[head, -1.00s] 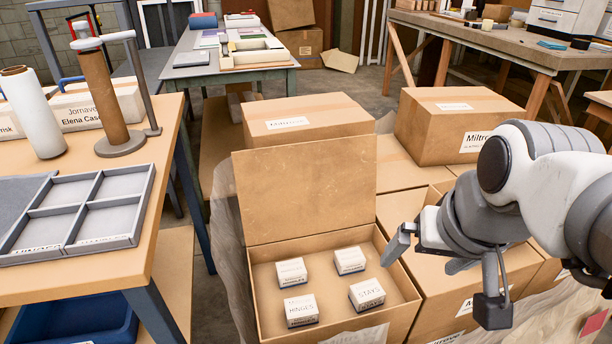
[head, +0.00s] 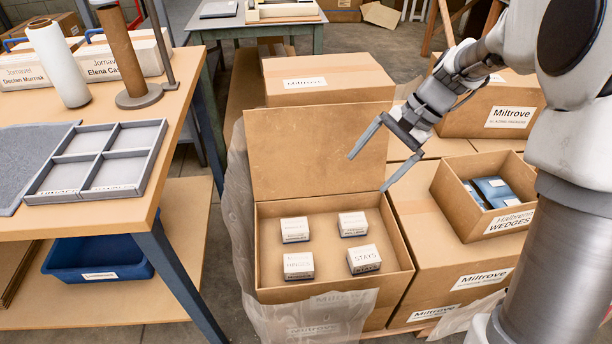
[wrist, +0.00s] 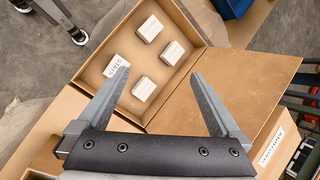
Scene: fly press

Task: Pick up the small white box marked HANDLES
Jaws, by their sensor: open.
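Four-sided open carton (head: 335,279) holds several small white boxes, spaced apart. The front right one (head: 364,260) reads STAYS; the front left one (head: 299,266) appears to read HINGES. The back left box (head: 295,229) and back right box (head: 352,223) have lettering too small to read, so I cannot tell which is marked HANDLES. My gripper (head: 367,174) is open and empty, above the carton near its raised lid, apart from the boxes. In the wrist view, its spread fingers (wrist: 160,73) point toward the carton, with the back right box (wrist: 144,89) between them.
The carton's lid (head: 318,150) stands up behind it. A carton marked WEDGES (head: 463,217) is open at right; closed Miltrove cartons (head: 325,77) surround it. A workbench with a grey divided tray (head: 98,163) is at left, a blue bin (head: 97,262) below it.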

